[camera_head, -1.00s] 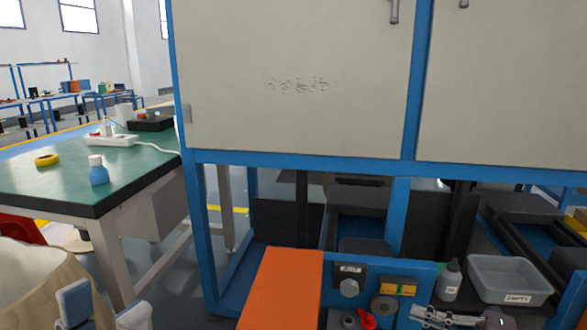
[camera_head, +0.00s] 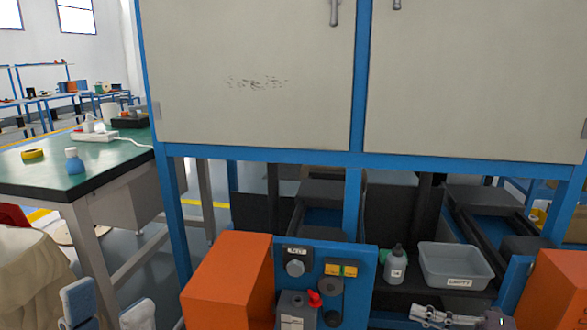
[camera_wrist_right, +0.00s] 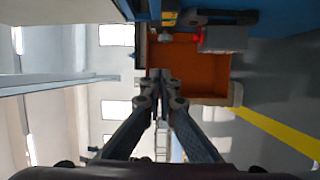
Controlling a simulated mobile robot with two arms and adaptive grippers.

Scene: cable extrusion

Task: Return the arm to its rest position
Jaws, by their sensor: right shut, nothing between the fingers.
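My right gripper (camera_head: 424,313) shows at the bottom right of the head view, in front of the machine's lower shelf. Its two fingers meet at the tips in the right wrist view (camera_wrist_right: 163,80), with nothing between them. My left gripper (camera_head: 108,310) is at the bottom left of the head view. Its two grey pads stand well apart, with nothing seen between them. Its lower part is cut off by the picture's edge.
A blue-framed machine (camera_head: 359,110) with pale doors fills the middle. Below are an orange box (camera_head: 228,285), a panel with a red knob (camera_head: 314,299), a bottle (camera_head: 396,264) and a grey bin (camera_head: 457,268). A green-topped table (camera_head: 110,164) stands left.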

